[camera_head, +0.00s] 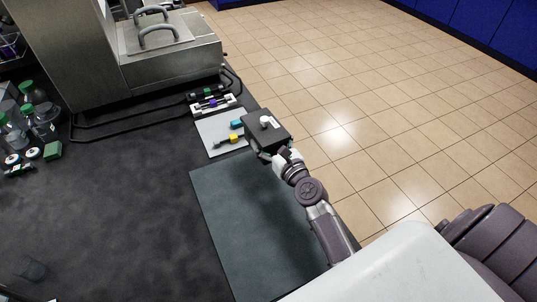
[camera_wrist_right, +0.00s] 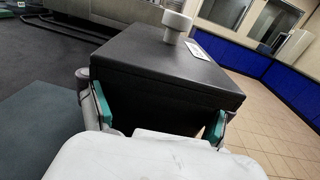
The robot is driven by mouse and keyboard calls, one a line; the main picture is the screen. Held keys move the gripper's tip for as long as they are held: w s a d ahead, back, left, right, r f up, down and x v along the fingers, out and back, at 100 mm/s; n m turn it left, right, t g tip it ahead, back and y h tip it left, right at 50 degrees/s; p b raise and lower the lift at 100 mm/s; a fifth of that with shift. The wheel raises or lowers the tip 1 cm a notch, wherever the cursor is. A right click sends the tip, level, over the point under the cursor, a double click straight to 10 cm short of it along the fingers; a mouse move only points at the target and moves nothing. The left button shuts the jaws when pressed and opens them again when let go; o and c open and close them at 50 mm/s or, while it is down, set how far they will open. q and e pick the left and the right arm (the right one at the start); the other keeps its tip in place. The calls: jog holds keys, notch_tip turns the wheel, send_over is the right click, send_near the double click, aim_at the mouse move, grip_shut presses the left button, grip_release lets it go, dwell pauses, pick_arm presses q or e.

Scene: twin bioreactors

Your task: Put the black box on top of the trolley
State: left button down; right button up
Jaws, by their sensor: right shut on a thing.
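The black box (camera_head: 267,131) has a white knob and a small white label on top. In the head view it is at the right edge of the dark bench, beside the white mat. My right gripper (camera_head: 276,155) is shut on its near end. In the right wrist view the black box (camera_wrist_right: 165,70) fills the middle, with the green-padded fingers (camera_wrist_right: 160,122) on either side of it. Whether the box touches the bench I cannot tell. My left gripper is not in view. No trolley shows in either view.
A dark green mat (camera_head: 250,225) lies on the bench (camera_head: 110,210). A white mat (camera_head: 215,144) holds small tools. A steel machine (camera_head: 160,60) stands at the back, with green-capped bottles (camera_head: 38,110) at left. The tiled floor (camera_head: 350,90) at right is clear.

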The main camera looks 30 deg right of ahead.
jog(key=w+d+r, duration=0.1)
jog(key=w+r, duration=0.1)
jog(key=w, duration=0.1)
jog(key=w+d+r, duration=0.1)
jog(key=shift+w+d+r, duration=0.1)
jog(key=shift+w+d, duration=0.1)
jog(key=shift+d, duration=0.15)
